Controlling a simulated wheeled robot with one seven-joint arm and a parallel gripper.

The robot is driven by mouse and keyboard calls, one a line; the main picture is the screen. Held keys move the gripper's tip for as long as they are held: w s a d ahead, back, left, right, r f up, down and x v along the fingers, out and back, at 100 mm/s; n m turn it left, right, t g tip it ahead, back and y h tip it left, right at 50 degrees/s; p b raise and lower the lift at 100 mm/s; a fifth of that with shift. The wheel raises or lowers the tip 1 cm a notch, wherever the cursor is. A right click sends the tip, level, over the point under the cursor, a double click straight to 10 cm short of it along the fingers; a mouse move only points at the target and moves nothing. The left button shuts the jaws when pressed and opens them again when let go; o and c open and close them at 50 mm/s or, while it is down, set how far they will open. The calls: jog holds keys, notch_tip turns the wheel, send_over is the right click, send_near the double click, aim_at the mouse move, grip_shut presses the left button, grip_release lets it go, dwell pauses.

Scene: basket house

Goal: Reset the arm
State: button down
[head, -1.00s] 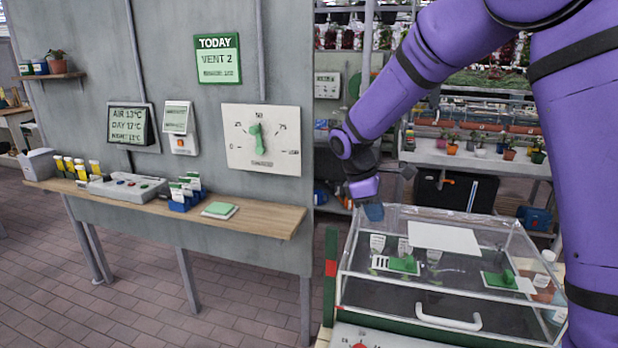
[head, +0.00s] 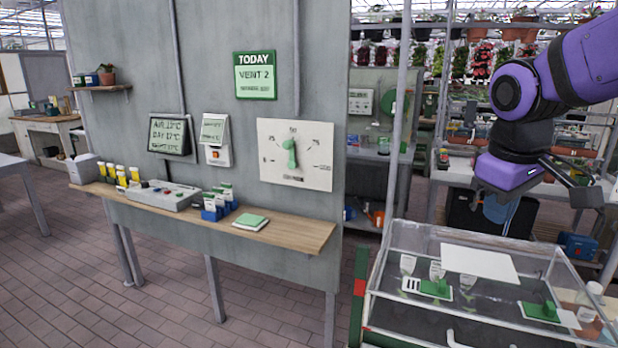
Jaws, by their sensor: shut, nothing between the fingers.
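My gripper (head: 502,212) hangs from my purple arm at the right of the head view, with its fingers pointing down. The fingers are small and partly blurred against the shelves, but they look closed with nothing held. It shows above the back edge of a clear-lidded case (head: 405,240), clear of it as far as I can tell.
The case holds green-handled pieces (head: 436,288) and white labels. A wooden shelf (head: 290,232) on the grey wall carries a control box (head: 160,195), blue packets and a green pad. A dial (head: 294,155) hangs above. Plant shelving stands behind my arm.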

jog(key=s+d+m+t, duration=0.1)
jog(key=s+m, duration=0.1)
jog(key=s, duration=0.4)
jog(key=s+m+t+y, duration=0.1)
jog(key=s+m+t, duration=0.1)
jog(key=s, duration=0.4)
jog(key=shift+s+d+r+m, duration=0.35)
jog(key=shift+r+m, duration=0.1)
jog(key=shift+m, duration=0.15)
jog(key=shift+w, duration=0.1)
